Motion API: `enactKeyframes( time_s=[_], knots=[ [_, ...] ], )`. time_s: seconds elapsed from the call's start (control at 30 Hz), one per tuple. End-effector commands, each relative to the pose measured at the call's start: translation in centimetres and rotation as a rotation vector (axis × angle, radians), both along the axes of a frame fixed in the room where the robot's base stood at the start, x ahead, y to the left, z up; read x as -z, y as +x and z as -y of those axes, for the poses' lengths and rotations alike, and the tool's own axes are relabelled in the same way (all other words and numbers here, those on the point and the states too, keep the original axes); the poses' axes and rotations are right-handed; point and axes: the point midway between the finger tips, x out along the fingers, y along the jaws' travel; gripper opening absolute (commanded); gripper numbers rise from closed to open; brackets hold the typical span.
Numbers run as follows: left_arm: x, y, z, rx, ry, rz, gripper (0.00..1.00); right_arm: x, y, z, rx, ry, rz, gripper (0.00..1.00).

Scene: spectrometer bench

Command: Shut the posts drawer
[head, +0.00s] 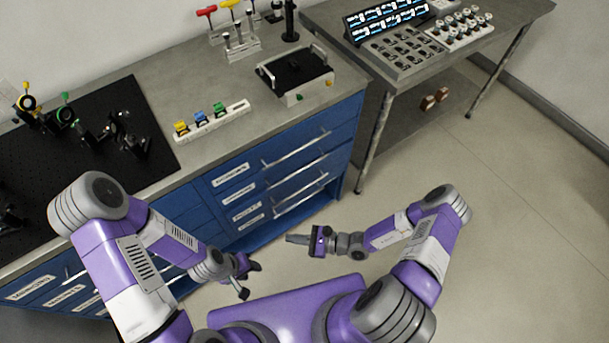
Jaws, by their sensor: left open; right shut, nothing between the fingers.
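The blue drawer cabinet (345,125) stands under the grey bench, with a stack of labelled drawers and bar handles. The labels are too small to read, so I cannot tell which is the posts drawer. The lower fronts (285,200) sit close together, and I cannot tell whether one stands out. A blue ledge or drawer edge shows low at the cabinet's foot (265,233). My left gripper (250,280) is open and empty, in front of the cabinet's lower part. My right gripper (290,238) is shut and empty, pointing left near the cabinet's foot, apart from the handles.
The bench top holds a black breadboard with optics (85,165), a white strip with coloured mounts (212,122), a black-topped box (296,75) and a tool rack (240,45). A side table (330,18) stands at the upper right. Floor at right is clear.

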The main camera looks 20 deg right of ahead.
Motion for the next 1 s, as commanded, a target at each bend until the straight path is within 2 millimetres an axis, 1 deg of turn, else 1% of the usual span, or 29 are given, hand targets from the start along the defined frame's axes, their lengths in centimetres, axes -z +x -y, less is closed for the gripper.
enactKeyframes(
  time_s=[0.03,0.07,0.1,0.13,0.2,0.23,0.3,0.37,0.47,0.57,0.8,1.0],
  knots=[
    [-0.7,0.0,0.0,0.0,0.0,0.0,0.43,-0.2,2.3,2.1,0.168,0.06,-0.003,0.0],
    [-0.8,0.0,0.0,0.0,0.0,0.0,0.43,-0.2,3.5,3.4,0.26,0.09,0.0,0.0],
    [-1.0,0.0,0.0,0.0,0.0,0.0,0.43,-0.1,4.9,5.3,0.375,0.12,0.008,0.0],
    [-1.1,0.0,0.0,0.0,0.0,0.0,0.43,0.1,5.7,6.6,0.453,0.137,0.012,0.0],
    [-1.4,0.0,0.0,0.0,0.0,0.0,0.43,0.4,7.0,9.5,0.604,0.163,0.025,0.0],
    [-1.4,0.0,0.0,0.0,0.0,0.0,0.43,0.5,7.3,10.5,0.655,0.169,0.029,0.0],
    [-1.5,0.0,0.0,0.0,0.0,0.0,0.43,0.8,7.8,12.3,0.743,0.179,0.037,0.0],
    [-1.5,0.0,0.0,0.0,0.0,0.0,0.43,1.0,8.1,13.2,0.785,0.182,0.041,0.0],
    [-1.4,0.0,0.0,0.0,0.0,0.0,0.43,1.2,8.9,13.4,0.807,0.184,0.045,0.0],
    [-1.1,0.0,0.0,0.0,0.0,0.0,0.43,1.2,10.2,12.8,0.802,0.185,0.044,0.0],
    [-0.1,0.0,0.0,0.0,0.0,0.0,0.43,1.2,15.0,11.0,0.799,0.186,0.044,0.0],
    [0.8,0.0,0.0,0.0,0.0,0.0,0.43,1.3,18.6,9.7,0.799,0.184,0.043,0.0]
  ],
)
